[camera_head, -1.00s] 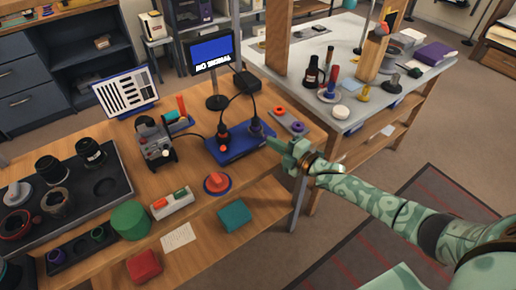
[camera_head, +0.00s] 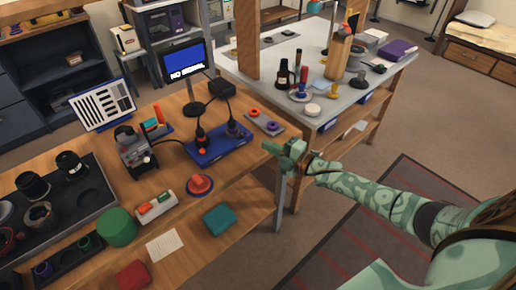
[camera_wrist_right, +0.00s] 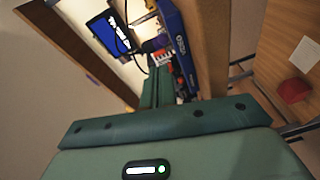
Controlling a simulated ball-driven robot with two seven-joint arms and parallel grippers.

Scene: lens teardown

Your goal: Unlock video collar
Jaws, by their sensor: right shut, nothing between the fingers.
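A blue base (camera_head: 205,156) on the wooden bench carries two dark plugs with cables. The left plug (camera_head: 200,137) has a red part beside its foot. The right plug (camera_head: 233,127) has a purplish collar at its foot; I cannot tell whether that collar is locked. The blue base also shows in the right wrist view (camera_wrist_right: 178,42), beyond the fingers. My right gripper (camera_head: 268,148) is shut and empty, to the right of the base and apart from the plugs. My left gripper is not in view.
A small monitor (camera_head: 184,59) behind the base shows "NO SIGNAL". A grey tray (camera_head: 263,123) with an orange and a purple ring lies beside the base. A red round button (camera_head: 200,185) stands in front. The grey table (camera_head: 290,50) is behind right.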

